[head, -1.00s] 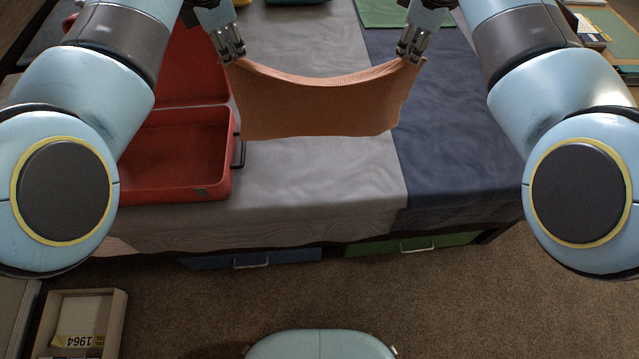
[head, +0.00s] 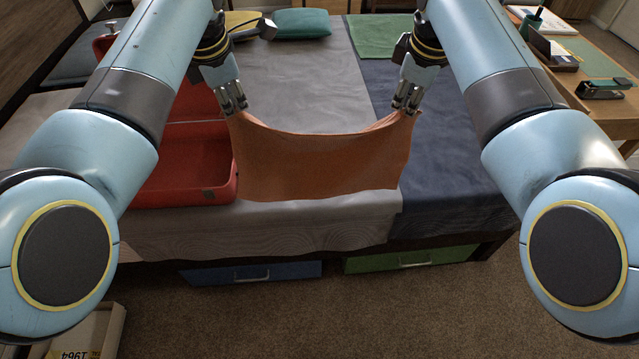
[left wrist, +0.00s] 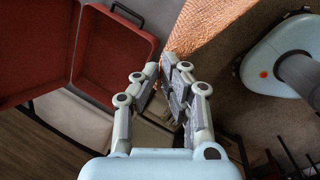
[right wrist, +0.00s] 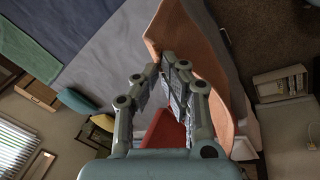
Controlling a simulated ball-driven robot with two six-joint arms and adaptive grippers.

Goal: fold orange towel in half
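The orange towel (head: 320,165) hangs between my two grippers in the head view, its upper edge sagging in the middle and its lower edge near the front of the bed. My left gripper (head: 234,108) is shut on its upper left corner. My right gripper (head: 406,106) is shut on its upper right corner. In the left wrist view the towel (left wrist: 205,25) runs off from the fingertips (left wrist: 168,62). In the right wrist view the towel (right wrist: 198,55) hangs beside the fingertips (right wrist: 168,62).
An open red case (head: 185,165) stands on the bed directly left of the towel. The grey cover (head: 310,75) behind the towel and the blue cover (head: 460,140) at right are clear. A desk (head: 610,105) stands at far right. Drawers (head: 250,270) sit below the bed's front edge.

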